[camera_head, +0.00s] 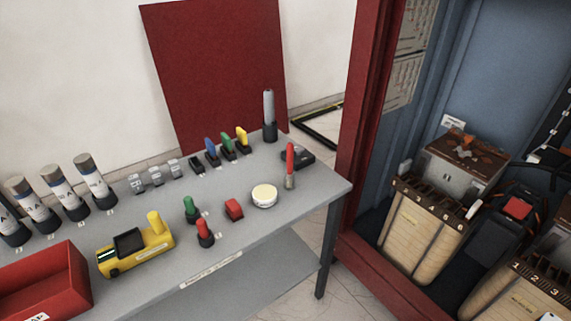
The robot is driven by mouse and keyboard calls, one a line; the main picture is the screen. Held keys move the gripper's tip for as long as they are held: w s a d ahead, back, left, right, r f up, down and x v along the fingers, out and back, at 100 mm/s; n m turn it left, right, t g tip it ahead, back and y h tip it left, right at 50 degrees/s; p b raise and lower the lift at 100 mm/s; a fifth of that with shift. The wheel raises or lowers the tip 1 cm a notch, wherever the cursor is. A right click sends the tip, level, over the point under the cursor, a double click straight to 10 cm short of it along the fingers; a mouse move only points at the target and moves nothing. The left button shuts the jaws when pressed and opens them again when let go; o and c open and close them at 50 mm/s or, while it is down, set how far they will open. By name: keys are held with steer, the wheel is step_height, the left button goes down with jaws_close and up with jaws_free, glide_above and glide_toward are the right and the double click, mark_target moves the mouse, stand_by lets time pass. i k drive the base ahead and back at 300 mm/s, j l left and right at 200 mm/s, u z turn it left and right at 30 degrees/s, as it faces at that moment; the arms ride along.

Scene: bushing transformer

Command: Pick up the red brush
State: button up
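A slim upright tool with a red handle and a grey-tan lower end, which looks like the red brush (290,160), stands near the right end of the grey table (268,226). Its lower end is down on the table top and its handle points up. It stands just in front of a flat black item (299,156) and right of a round cream-lidded tin (264,195). My gripper is not in this view.
A small red block (234,209), red and green knobs, and a yellow meter (135,249) lie left of the brush. A grey cylinder (269,115) stands behind it. A red cabinet frame (364,130) rises beyond the table's right edge. The table's front right corner is clear.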

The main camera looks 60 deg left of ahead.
mark_target(290, 148)
steer(key=u, duration=2.4)
